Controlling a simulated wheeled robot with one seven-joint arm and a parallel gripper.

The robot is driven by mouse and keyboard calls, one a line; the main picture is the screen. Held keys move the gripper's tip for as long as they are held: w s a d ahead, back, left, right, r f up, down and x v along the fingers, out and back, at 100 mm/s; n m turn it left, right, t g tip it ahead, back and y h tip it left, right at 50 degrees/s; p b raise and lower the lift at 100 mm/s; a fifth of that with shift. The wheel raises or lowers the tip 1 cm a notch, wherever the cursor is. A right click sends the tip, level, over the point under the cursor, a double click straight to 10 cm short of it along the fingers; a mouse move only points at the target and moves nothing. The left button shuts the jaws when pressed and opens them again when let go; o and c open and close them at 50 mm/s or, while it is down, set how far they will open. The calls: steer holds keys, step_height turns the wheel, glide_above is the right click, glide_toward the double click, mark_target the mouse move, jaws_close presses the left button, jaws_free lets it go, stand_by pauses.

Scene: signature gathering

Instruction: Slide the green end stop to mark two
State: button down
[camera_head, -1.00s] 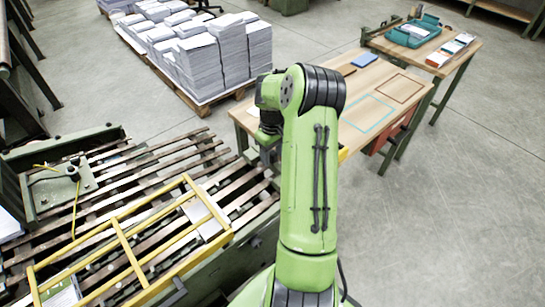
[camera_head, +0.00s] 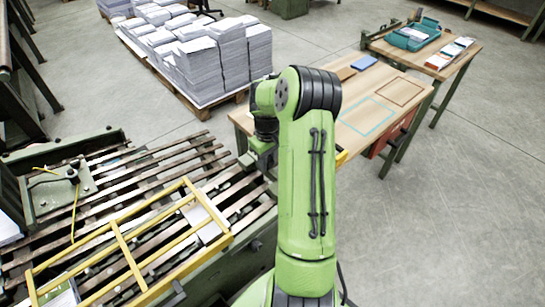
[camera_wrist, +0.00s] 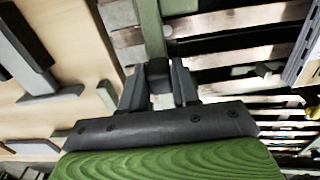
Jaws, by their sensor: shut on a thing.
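In the wrist view my gripper (camera_wrist: 159,88) has its two dark fingers close together, shut on a small dark grey block (camera_wrist: 159,70). A green bar (camera_wrist: 148,28) runs away just beyond the fingertips, along the side of the slatted bed. I cannot tell whether the block and this bar are parts of the green end stop, and I can read no mark. In the head view my gripper (camera_head: 258,158) is small and partly hidden by my green arm, at the bed's right end beside the wooden table.
The slatted bed (camera_head: 150,172) carries a yellow frame (camera_head: 118,236) and, at left, a green plate with a black knob (camera_head: 66,190). The wooden table (camera_head: 372,93) has outlined areas. Paper stacks (camera_head: 215,62) stand on a pallet behind. The floor at right is clear.

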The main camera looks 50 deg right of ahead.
steer(key=shift+w+a, duration=0.1)
steer(key=shift+a, duration=0.65)
steer(key=c, duration=0.9)
jaws_free()
steer(key=shift+a, duration=0.15)
step_height(320, 180, up, 16)
steer(key=p, duration=0.5)
steer(key=shift+f, duration=0.1)
